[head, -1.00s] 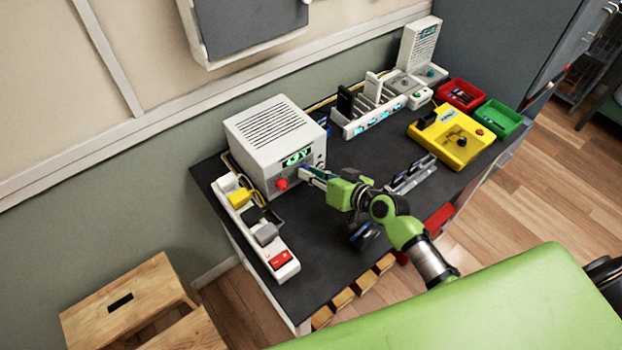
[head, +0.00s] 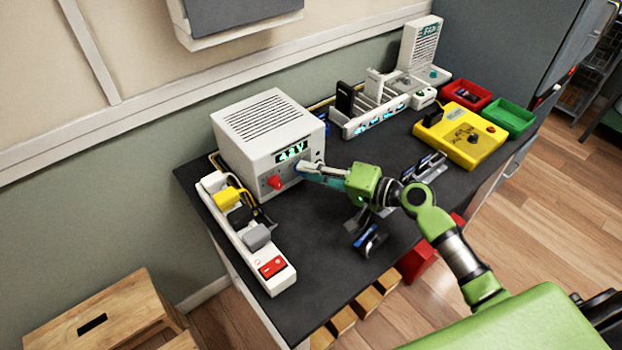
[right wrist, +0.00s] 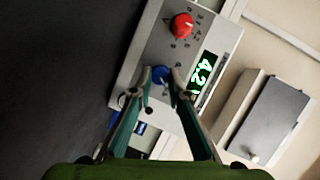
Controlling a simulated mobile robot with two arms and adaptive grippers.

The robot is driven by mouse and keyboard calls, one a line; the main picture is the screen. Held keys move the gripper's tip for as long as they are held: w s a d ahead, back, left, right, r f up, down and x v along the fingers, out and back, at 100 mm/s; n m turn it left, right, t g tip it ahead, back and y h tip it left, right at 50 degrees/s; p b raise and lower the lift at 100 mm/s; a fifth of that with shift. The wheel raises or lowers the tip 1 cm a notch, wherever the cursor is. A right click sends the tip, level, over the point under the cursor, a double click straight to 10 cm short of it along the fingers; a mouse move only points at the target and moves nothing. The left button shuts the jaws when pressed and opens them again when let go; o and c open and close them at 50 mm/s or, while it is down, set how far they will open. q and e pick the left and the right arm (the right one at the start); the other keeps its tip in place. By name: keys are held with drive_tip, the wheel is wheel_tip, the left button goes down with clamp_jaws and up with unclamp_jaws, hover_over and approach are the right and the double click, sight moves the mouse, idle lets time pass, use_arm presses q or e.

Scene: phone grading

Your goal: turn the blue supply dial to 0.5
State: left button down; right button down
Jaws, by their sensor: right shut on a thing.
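The white power supply (head: 235,150) stands at the back left of the dark bench, with a lit green display (head: 291,152). In the right wrist view the display (right wrist: 202,72) seems to read 4.2. The blue supply dial (right wrist: 160,74) is on its front panel, beside the red dial (right wrist: 181,26). My right gripper (right wrist: 161,76) is shut on the blue dial, one finger on each side. In the head view my right gripper (head: 303,169) reaches the panel from the right and mostly hides the blue dial. My left gripper is not in view.
A white power strip (head: 225,220) with plugs lies left of the supply. A phone (head: 369,240) stands on the bench below my right arm. A yellow tester (head: 470,150), a red bin (head: 478,90) and a green bin (head: 510,117) are at the right.

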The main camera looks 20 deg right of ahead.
drive_tip(key=shift+m+b, duration=0.3)
drive_tip(key=shift+b, duration=0.05)
idle(0.3)
drive_tip(key=c, duration=1.9)
unclamp_jaws()
drive_tip(key=shift+d, duration=0.1)
drive_tip(key=v, duration=1.2)
drive_tip(key=shift+f, duration=0.1)
